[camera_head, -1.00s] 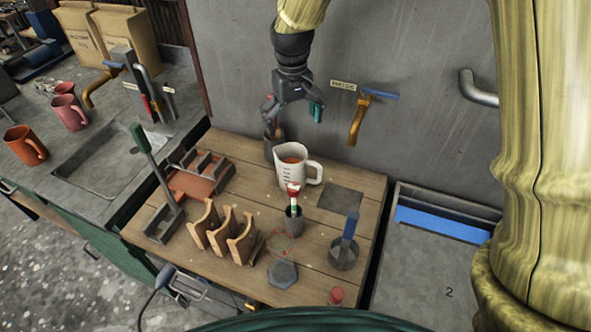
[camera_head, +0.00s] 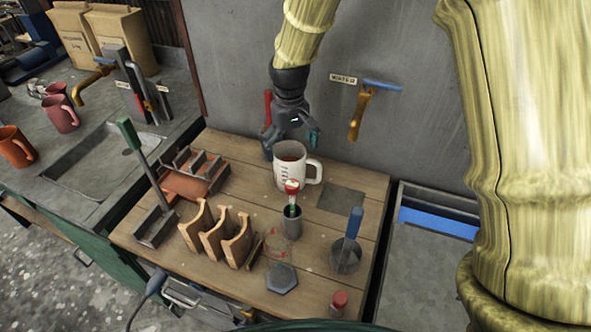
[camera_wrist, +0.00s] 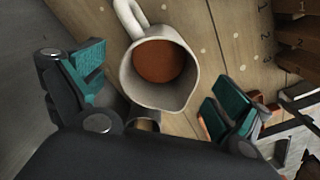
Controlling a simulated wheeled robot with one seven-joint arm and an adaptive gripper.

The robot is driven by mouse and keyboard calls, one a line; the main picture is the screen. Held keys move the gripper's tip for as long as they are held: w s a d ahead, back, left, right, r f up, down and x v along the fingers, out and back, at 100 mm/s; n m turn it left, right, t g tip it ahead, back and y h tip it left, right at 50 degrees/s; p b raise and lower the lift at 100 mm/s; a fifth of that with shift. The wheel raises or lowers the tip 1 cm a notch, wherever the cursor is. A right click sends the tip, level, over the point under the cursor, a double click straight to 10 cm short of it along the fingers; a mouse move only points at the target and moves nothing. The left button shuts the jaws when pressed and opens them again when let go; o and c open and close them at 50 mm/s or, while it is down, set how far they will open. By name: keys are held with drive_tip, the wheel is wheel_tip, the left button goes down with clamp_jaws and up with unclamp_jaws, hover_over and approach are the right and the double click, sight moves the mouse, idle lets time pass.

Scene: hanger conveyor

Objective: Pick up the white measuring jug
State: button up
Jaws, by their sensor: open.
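The white measuring jug (camera_head: 287,176) stands upright on the wooden table, with dark markings on its side and its handle to the right. In the wrist view the jug (camera_wrist: 184,98) shows from above, with reddish-brown contents, its handle at the upper left and its spout at the lower right. My gripper (camera_head: 292,138) is just above and behind the jug's rim. In the wrist view its teal-padded fingers (camera_wrist: 158,88) are spread wide, with the jug's opening between and beyond them. The gripper holds nothing. Whether a finger touches the jug cannot be told.
A dark holder with a red-handled thing (camera_head: 267,110) stands close behind the jug. A grey cup with a red-and-white-topped tool (camera_head: 292,212) stands just in front. A wooden rack (camera_head: 218,235) is front left. A yellow wall tap (camera_head: 357,112) is at the right. A dark square (camera_head: 341,198) lies bare.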

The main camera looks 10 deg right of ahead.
sight(299, 170)
drive_tip(key=shift+s+f+p, duration=0.2)
drive_tip(key=shift+f+p, duration=0.85)
drive_tip(key=shift+f, duration=2)
drive_tip(key=c, duration=1.6)
drive_tip(key=shift+r, duration=0.1)
